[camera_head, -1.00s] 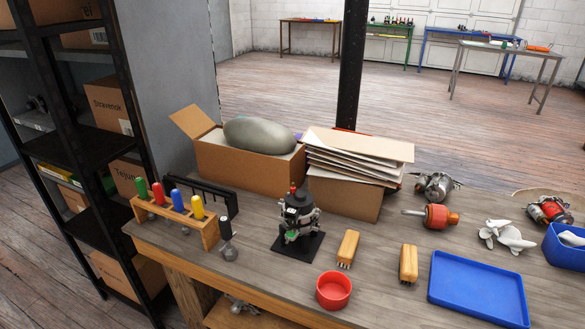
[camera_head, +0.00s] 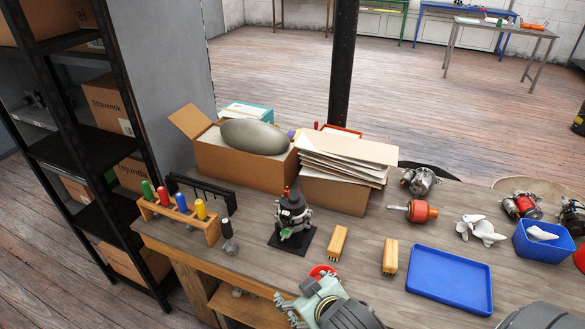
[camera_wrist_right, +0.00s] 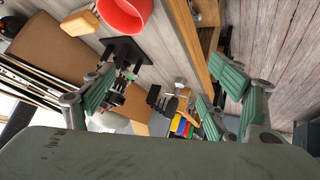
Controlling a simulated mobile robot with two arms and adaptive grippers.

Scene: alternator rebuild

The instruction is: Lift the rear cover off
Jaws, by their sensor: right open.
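The alternator (camera_head: 291,232) stands upright on a black base plate, left of the middle of the bench. A black cap (camera_head: 293,204), seemingly its rear cover, sits on top, with a small red part above it. My right gripper (camera_head: 299,306) is at the bottom of the head view, in front of the alternator and apart from it. In the right wrist view my right gripper (camera_wrist_right: 158,92) has its fingers spread with nothing between them. The alternator also shows there (camera_wrist_right: 126,58), near the left finger. My left gripper is not in view.
A red dish (camera_head: 321,270) is partly hidden by my right gripper. Two wooden-backed brushes (camera_head: 338,242) (camera_head: 390,257) and a blue tray (camera_head: 450,280) lie to the right. A screwdriver rack (camera_head: 182,221) is at left. Cardboard boxes (camera_head: 240,169) (camera_head: 335,195) stand behind the alternator.

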